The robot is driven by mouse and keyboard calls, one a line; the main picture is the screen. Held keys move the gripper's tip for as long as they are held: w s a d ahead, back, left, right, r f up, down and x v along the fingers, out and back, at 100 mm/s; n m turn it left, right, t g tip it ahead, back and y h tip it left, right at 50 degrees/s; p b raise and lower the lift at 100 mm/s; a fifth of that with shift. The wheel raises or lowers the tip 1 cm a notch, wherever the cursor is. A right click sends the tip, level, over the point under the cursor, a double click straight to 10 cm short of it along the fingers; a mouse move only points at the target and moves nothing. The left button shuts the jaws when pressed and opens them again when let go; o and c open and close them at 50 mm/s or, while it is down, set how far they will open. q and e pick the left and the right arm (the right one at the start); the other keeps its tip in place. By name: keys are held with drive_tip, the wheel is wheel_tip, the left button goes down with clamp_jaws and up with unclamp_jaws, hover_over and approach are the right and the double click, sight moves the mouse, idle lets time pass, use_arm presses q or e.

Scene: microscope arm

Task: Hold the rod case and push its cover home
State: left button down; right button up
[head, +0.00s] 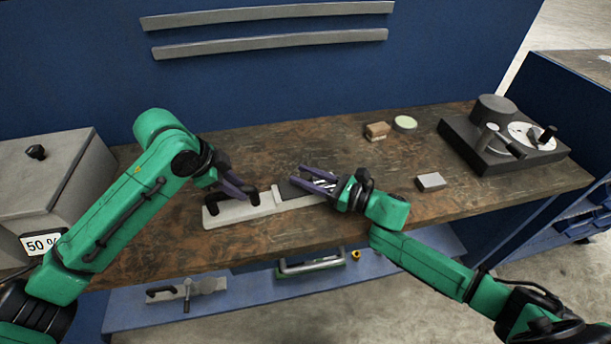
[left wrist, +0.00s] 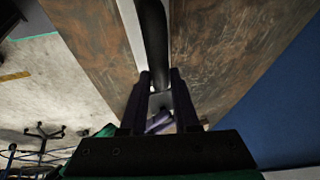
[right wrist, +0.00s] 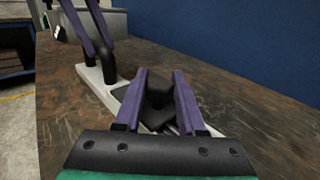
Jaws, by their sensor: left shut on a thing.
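The rod case (head: 230,214) is a long light-grey bar with a black handle, lying on the brown workbench. My left gripper (head: 242,191) is shut on the black handle (left wrist: 153,40); the grip also shows in the right wrist view, with the handle posts (right wrist: 108,66) standing on the bar. A dark piece, seemingly the cover (head: 289,190), sits on the case's right part. My right gripper (head: 305,177) is open over it. In the right wrist view a dark raised block (right wrist: 158,96) stands between the fingers. Whether they touch it I cannot tell.
A small brown box (head: 377,131), a round pale-topped dish (head: 405,124) and a grey block (head: 431,182) lie right of the case. A dark instrument (head: 480,140) stands at the far right. A grey cabinet (head: 60,170) is at left. Bare bench lies behind the case.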

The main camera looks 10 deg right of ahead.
clamp_jaws()
idle(1.1)
